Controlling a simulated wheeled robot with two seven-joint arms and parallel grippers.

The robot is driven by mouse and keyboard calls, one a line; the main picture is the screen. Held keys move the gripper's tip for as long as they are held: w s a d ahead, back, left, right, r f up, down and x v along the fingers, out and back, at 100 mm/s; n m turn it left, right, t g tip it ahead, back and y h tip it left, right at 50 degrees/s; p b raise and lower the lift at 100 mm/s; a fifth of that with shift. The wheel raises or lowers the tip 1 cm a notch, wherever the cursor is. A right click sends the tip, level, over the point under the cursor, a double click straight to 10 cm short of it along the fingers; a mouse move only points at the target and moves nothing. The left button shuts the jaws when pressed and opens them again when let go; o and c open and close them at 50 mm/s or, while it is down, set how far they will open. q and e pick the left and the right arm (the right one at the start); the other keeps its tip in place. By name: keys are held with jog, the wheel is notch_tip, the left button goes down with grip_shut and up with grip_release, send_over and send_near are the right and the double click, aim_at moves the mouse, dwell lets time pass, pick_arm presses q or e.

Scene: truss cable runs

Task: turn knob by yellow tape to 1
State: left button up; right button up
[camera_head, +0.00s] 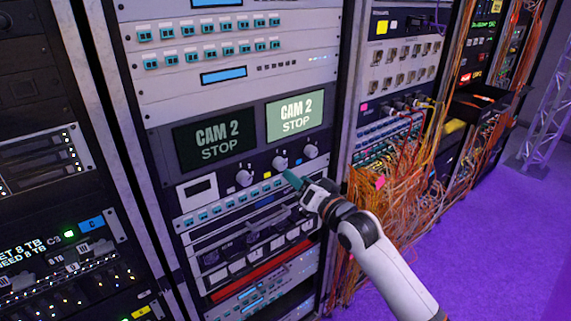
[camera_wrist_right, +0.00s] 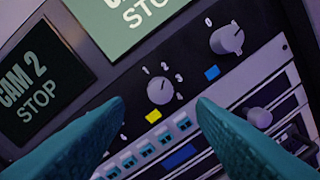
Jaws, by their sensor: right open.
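The knob by the yellow tape (camera_head: 280,162) is the middle one of three on a dark panel under the two CAM 2 STOP screens. In the right wrist view this grey-white knob (camera_wrist_right: 160,91) has the digits 1, 2, 3 around its upper side. The yellow tape (camera_wrist_right: 153,116) sits just below it. I cannot clearly tell which digit its pointer faces. My right gripper (camera_head: 291,179) has teal fingers and is just in front of the panel, below and right of the knob. In the wrist view its open fingers (camera_wrist_right: 160,108) flank the knob, apart from it.
Another knob (camera_wrist_right: 228,39) with blue tape (camera_wrist_right: 211,73) is to the right. A third knob (camera_head: 244,177) is to the left. Below the panel runs a row of teal connectors (camera_wrist_right: 145,150). Orange cables (camera_head: 385,200) hang from the rack at right; the purple floor (camera_head: 495,230) is clear.

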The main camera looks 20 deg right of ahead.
aim_at(283, 166)
jog(key=x, duration=0.6)
jog(key=shift+w+f+p, duration=0.1)
jog(key=shift+p, duration=0.3)
jog(key=shift+c, duration=0.3)
jog(key=c, duration=0.9)
